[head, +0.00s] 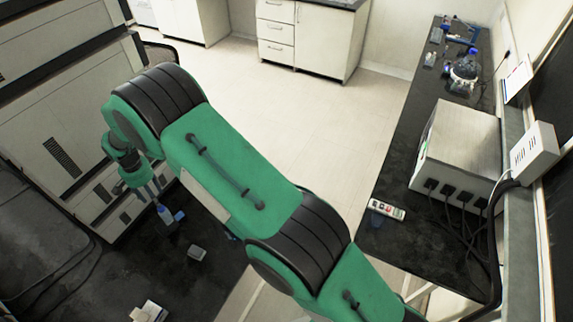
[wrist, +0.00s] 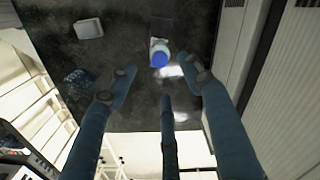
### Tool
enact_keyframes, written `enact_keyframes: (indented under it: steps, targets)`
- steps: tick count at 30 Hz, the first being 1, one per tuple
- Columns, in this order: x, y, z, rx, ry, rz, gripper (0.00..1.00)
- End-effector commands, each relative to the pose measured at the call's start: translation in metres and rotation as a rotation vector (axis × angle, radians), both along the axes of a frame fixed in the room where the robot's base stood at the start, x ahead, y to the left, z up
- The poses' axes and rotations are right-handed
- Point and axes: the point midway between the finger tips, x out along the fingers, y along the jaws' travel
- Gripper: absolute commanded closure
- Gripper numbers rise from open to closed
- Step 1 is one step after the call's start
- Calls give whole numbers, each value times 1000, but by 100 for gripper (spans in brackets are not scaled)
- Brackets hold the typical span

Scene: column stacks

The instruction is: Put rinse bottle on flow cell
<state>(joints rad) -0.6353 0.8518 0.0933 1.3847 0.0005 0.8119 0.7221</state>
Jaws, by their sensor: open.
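A small bottle with a round blue cap (wrist: 160,59), which looks like the rinse bottle, stands on the dark bench ahead of my fingers in the wrist view. In the head view a small blue-and-white shape (head: 165,213), probably this bottle, is just below my gripper (head: 152,192). My gripper (wrist: 160,92) is open in the wrist view, its blue fingers spread and nothing between them. The bottle is beyond the fingertips.
A blue patterned item (wrist: 77,77) lies near the bench edge. Tall pale cabinets (head: 75,160) stand close beside the bench. A white item (head: 150,311) is at the bottom of the head view. A second dark bench (head: 390,232) at right carries a metal instrument (head: 455,145).

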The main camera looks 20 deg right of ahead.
Motion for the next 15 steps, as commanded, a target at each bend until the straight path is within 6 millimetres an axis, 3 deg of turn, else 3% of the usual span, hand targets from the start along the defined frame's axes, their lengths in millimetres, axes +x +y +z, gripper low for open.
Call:
enact_keyframes:
  steps: [8, 15]
  targets:
    - [5, -15, 27, 8, -12, 0, 50]
    - [11, -57, 95, 27, -44, 5, 50]
